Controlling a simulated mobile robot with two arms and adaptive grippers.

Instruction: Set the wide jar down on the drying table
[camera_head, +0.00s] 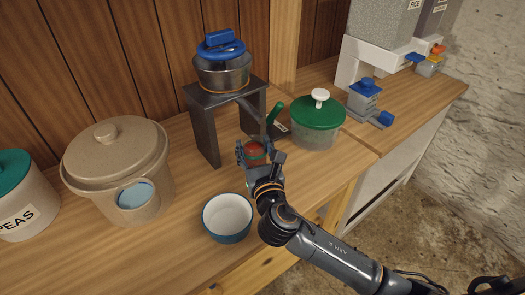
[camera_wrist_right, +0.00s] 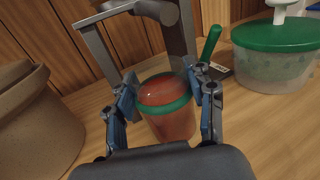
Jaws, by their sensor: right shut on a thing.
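A jar with reddish-orange contents and a green band near its top (camera_wrist_right: 168,108) is between the fingers of my right gripper (camera_head: 260,155). The gripper is shut on it, one blue-padded finger on each side, as the right wrist view (camera_wrist_right: 166,100) shows. The jar looks upright. In the head view only its red top (camera_head: 256,151) shows, and the gripper hides the rest. It is over the wooden table (camera_head: 190,185), in front of a dark stand. I cannot tell whether its base touches the wood. My left gripper is not in view.
The dark stand (camera_head: 207,132) bears a blue-lidded pot (camera_head: 222,72). A green-lidded tub (camera_head: 317,121) stands to the right, with a green-handled tool (camera_head: 274,112) beside it. A blue-and-white bowl (camera_head: 228,216) and a large beige crock (camera_head: 118,165) are to the left. Bare wood lies between crock and stand.

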